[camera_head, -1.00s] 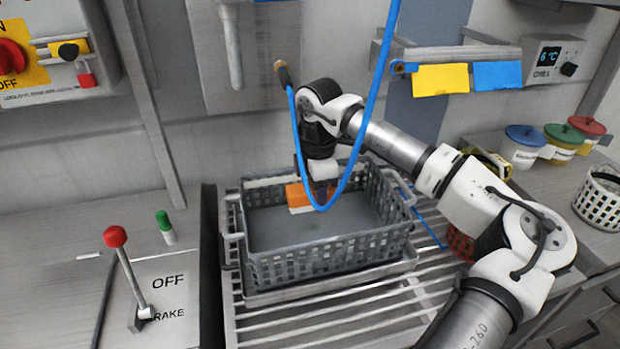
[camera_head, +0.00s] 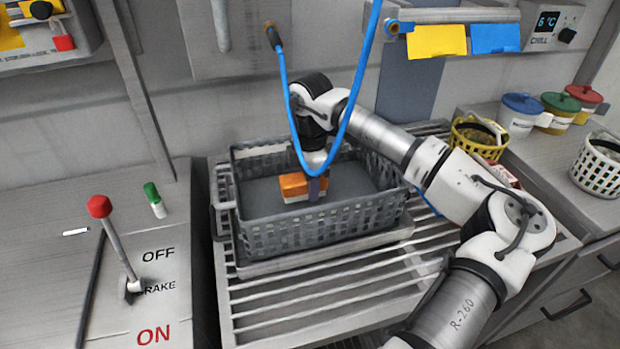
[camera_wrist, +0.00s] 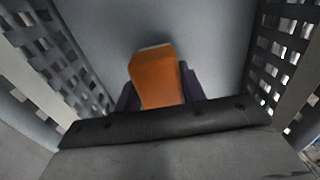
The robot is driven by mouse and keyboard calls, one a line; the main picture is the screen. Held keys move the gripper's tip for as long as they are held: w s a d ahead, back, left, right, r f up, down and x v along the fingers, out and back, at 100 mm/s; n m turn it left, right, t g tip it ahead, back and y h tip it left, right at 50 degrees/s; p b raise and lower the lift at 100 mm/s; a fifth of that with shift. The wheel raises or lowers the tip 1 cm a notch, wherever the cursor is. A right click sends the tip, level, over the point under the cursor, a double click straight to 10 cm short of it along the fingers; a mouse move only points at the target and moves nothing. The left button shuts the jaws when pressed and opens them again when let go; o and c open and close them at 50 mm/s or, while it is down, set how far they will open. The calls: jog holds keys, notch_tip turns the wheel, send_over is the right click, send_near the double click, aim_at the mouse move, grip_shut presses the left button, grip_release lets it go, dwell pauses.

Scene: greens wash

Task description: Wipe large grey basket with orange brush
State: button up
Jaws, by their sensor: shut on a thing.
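The large grey basket (camera_head: 300,233) stands on a tray on the slatted metal rack, with lattice walls and an open top. My gripper (camera_head: 315,186) reaches down inside it and is shut on the orange brush (camera_head: 295,186). The brush has an orange top and a pale underside, and sits low over the basket floor. In the wrist view the orange brush (camera_wrist: 156,78) lies between the dark fingers, with the basket's lattice walls on both sides. I cannot tell whether the bristles touch the floor. The basket floor looks plain grey where it shows.
A blue hose (camera_head: 283,75) hangs in a loop in front of my arm. A yellow basket (camera_head: 478,137) stands behind my arm, and a white basket (camera_head: 600,165) is at the right. A red-knobbed lever (camera_head: 99,206) is at the left. The rack's front slats (camera_head: 300,318) are clear.

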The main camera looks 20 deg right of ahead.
jog(key=shift+f+b, duration=0.95)
jog(key=shift+f, duration=0.05)
dwell(0.5)
jog(key=shift+w+r, duration=0.15)
jog(key=shift+w, duration=1.6)
jog(key=shift+f+b, duration=0.2)
jog(key=shift+b, duration=0.2)
jog(key=shift+s+f+b, duration=0.2)
jog(key=shift+s+b, duration=0.55)
jog(key=shift+s, duration=1.05)
jog(key=shift+c, duration=0.3)
jog(key=shift+r+p, duration=1.55)
jog(key=shift+r, duration=1.6)
jog(key=shift+w, duration=0.1)
